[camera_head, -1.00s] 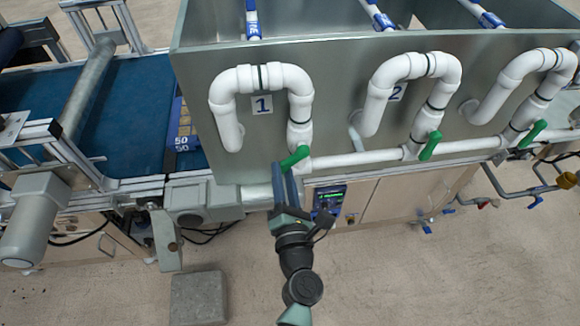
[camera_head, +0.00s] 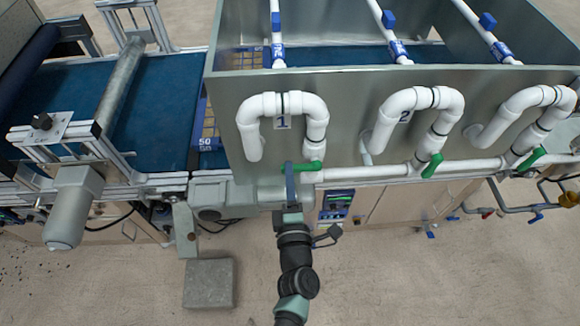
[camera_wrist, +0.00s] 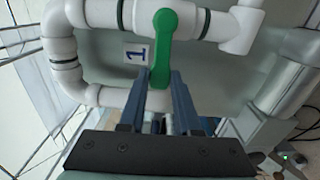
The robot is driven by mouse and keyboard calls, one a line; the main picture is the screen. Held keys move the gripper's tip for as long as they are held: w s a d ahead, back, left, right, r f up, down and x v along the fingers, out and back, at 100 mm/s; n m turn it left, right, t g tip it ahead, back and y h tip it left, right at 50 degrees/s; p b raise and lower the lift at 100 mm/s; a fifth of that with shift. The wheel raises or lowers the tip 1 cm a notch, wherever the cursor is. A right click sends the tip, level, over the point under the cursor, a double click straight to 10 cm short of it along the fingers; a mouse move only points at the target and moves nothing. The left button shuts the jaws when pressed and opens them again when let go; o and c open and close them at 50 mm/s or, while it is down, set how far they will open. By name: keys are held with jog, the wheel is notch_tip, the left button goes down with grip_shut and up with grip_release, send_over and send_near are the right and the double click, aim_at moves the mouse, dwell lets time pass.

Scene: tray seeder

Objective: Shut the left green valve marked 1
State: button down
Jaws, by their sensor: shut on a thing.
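The green valve handle (camera_head: 311,166) marked 1 is on the white pipe low on the front of the metal tank. It lies nearly level in the head view, across the upright pipe. The label 1 (camera_head: 282,122) is above it, inside the white pipe loop. My gripper (camera_head: 289,167) is at the handle's left end. In the wrist view the green handle (camera_wrist: 163,38) crosses the white pipe, and its free end lies between the two fingers of my gripper (camera_wrist: 159,80). The fingers are shut on that end and partly hide it.
The green valve by label 2 (camera_head: 432,166) and another green valve (camera_head: 530,158) stand slanted further right. A grey motor housing (camera_head: 225,196) is close left of my gripper. A grey block (camera_head: 209,283) lies on the floor.

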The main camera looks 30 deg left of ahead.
jog(key=shift+r, duration=0.15)
dwell(0.4)
jog(key=c, duration=0.6)
grip_release()
jog(key=v, duration=1.3)
